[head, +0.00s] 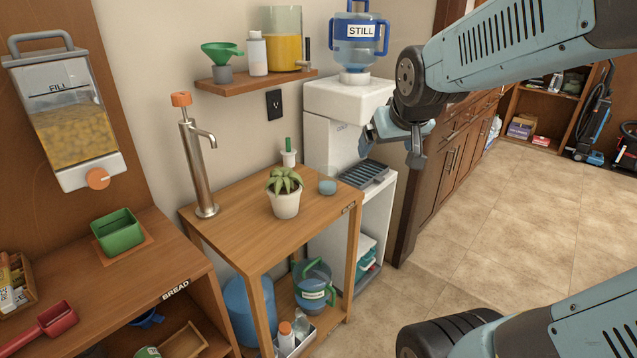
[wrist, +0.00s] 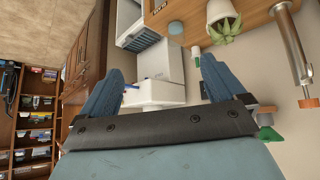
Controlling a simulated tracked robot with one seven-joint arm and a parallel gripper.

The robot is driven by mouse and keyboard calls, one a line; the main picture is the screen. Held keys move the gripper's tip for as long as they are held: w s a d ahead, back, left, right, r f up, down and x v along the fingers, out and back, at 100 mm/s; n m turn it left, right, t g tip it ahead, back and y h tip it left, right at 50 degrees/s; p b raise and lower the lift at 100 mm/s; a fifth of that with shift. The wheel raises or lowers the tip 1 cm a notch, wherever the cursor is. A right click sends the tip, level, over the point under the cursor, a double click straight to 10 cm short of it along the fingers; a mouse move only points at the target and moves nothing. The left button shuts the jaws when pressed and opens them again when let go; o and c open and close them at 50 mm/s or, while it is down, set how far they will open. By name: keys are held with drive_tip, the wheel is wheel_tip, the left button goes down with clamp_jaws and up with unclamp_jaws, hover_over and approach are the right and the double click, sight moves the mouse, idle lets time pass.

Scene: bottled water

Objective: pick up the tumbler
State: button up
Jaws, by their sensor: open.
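A small clear bluish tumbler (head: 327,182) stands upright on the wooden table (head: 240,222), near its back right corner, beside the water dispenser. It also shows in the wrist view (wrist: 176,27), near the top edge. My gripper (head: 392,148) is open and empty, in the air in front of the dispenser, above and to the right of the tumbler. In the wrist view my two blue fingers (wrist: 163,67) are spread wide, with the dispenser seen between them and the tumbler beyond the tips.
A potted succulent (head: 285,203) stands left of the tumbler. A metal tap (head: 196,165) rises at the table's back left. The white dispenser (head: 333,101) carries a blue STILL bottle (head: 357,48) and has a drip tray (head: 365,174) close right of the tumbler. The floor at right is clear.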

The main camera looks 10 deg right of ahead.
sight(332, 187)
drive_tip(key=w+f, duration=0.1)
drive_tip(key=w, duration=0.3)
drive_tip(key=w+d+f+t, duration=0.1)
drive_tip(key=w+f, duration=0.1)
drive_tip(key=w, duration=0.2)
drive_tip(key=w+d+f+t, duration=0.1)
drive_tip(key=w+f, duration=0.1)
drive_tip(key=w, duration=0.2)
drive_tip(key=shift+w+f+n, duration=0.25)
drive_tip(key=shift+w+n, duration=0.05)
drive_tip(key=w+f+n+t+y, duration=0.1)
drive_tip(key=w+f+t, duration=0.2)
drive_tip(key=w+f, duration=0.65)
wheel_tip(332, 187, down, 17)
drive_tip(key=n+t+y, duration=0.1)
drive_tip(key=t+y, duration=0.3)
drive_tip(key=y, duration=0.1)
drive_tip(key=shift+t, duration=0.3)
drive_tip(key=x, duration=0.9)
drive_tip(key=shift+a, duration=0.1)
drive_tip(key=w, duration=0.1)
drive_tip(key=w+a, duration=0.1)
drive_tip(key=w, duration=0.1)
drive_tip(key=shift+w+a+r+n, duration=0.15)
drive_tip(key=shift+w+a+n, duration=0.05)
drive_tip(key=shift+w+n, duration=0.1)
drive_tip(key=shift+w+a, duration=0.15)
drive_tip(key=shift+w, duration=0.5)
